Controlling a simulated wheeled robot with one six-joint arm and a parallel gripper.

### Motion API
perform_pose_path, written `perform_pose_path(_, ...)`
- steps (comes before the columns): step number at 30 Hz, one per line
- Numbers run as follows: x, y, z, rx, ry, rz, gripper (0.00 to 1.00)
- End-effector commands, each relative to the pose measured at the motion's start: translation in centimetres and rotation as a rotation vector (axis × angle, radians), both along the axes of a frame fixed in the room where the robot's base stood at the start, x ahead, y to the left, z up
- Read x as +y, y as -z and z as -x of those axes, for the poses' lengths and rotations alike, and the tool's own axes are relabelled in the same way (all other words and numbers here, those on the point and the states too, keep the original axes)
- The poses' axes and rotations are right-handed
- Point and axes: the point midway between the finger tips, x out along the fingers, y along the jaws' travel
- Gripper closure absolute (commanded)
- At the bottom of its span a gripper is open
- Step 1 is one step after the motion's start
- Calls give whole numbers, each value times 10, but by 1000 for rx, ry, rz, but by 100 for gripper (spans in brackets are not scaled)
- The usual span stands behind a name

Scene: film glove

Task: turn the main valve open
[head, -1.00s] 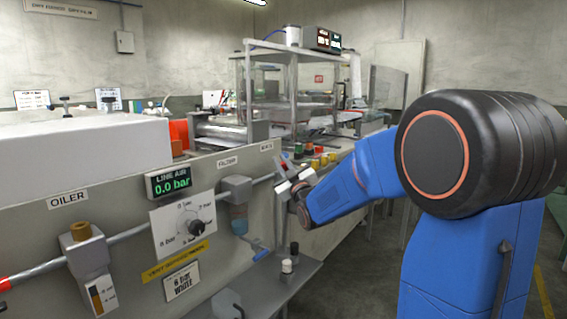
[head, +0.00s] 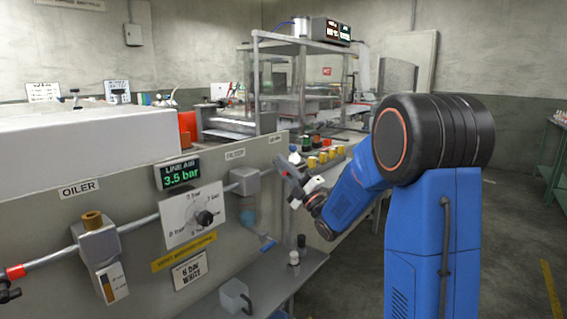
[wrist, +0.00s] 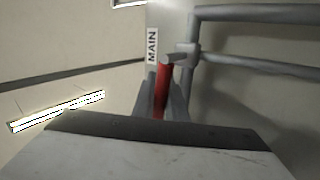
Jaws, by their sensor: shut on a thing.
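The main valve's red lever (wrist: 162,92) shows in the wrist view, just below the end of a grey pipe fitting (wrist: 187,55) and next to a MAIN label (wrist: 152,45). My gripper (wrist: 163,84) is shut on the lever, with a grey finger on each side of it. In the head view my gripper (head: 284,166) is at the far right end of the panel, and its own parts largely hide the lever there. The LINE AIR display (head: 180,173) reads 3.5 bar in green.
Several yellow-topped parts stand behind my gripper. Floor to the right is open.

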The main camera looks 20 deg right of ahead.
Motion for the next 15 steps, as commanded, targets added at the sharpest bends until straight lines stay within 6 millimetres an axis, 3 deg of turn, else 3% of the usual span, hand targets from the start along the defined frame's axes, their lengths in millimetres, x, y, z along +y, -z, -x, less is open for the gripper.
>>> perform_pose_path(15,3,7,2,-67,-1,111,100)
